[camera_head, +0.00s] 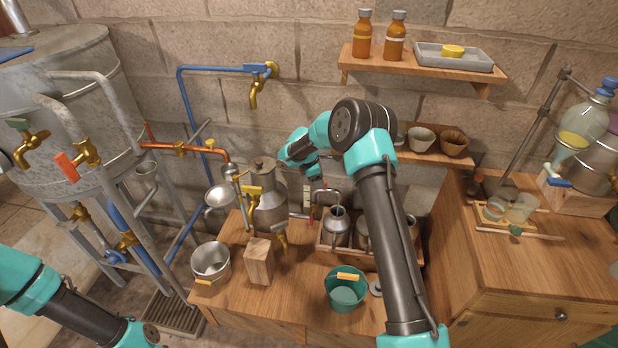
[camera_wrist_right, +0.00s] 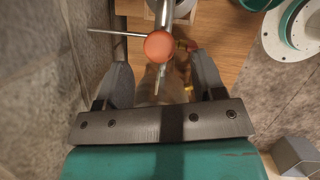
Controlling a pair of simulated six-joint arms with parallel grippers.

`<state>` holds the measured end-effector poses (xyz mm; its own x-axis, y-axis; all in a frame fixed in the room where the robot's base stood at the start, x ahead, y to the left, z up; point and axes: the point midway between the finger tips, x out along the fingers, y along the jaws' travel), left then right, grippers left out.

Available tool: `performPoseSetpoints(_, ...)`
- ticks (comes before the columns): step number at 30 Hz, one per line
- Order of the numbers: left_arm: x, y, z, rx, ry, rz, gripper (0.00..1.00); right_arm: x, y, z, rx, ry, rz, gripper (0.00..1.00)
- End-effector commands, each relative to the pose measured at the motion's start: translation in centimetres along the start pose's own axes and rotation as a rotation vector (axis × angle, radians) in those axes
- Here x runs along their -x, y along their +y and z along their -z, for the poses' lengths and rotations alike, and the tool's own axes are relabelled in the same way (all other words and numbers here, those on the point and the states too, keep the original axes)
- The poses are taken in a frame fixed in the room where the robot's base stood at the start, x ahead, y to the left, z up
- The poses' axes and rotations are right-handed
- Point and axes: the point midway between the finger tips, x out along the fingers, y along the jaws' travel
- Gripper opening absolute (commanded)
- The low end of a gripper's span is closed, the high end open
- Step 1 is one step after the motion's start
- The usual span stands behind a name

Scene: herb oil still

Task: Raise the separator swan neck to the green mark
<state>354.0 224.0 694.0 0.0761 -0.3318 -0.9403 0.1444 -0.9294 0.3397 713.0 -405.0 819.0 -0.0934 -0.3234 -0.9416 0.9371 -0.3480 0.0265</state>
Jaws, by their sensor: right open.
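The separator (camera_head: 268,205) is a metal can with a lid and brass taps, standing on the low wooden bench. A thin grey bent tube (camera_head: 327,191), apparently its swan neck, arches just right of it, with a red part near its lower end. My right gripper (camera_wrist_right: 163,78) is open. In the right wrist view, an orange-red ball knob (camera_wrist_right: 159,45) on a metal rod lies near and between its fingertips, with no grip on it. In the head view my right arm partly hides this area. I cannot make out the green mark. My left gripper is out of view.
A wooden block (camera_head: 258,262) stands before the separator, with a metal bucket (camera_head: 211,262) to its left. A wooden crate (camera_head: 330,253) of metal cans and a teal bucket (camera_head: 345,291) are to the right. The stone wall is close behind.

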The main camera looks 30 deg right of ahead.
Motion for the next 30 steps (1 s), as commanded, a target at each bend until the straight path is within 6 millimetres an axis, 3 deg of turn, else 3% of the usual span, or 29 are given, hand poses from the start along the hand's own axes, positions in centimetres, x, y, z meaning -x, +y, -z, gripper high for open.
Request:
performPoseSetpoints(4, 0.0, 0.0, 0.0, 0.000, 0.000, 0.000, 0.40, -0.2, 0.0, -1.2, -0.010, -0.049, 0.030, 0.63)
performPoseSetpoints(17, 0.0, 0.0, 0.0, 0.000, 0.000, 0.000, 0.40, -0.6, -0.1, -1.2, -0.010, -0.052, 0.034, 0.63)
performPoseSetpoints(30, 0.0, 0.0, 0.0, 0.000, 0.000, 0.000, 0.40, -4.8, -0.3, -1.4, -0.011, -0.051, 0.034, 0.63)
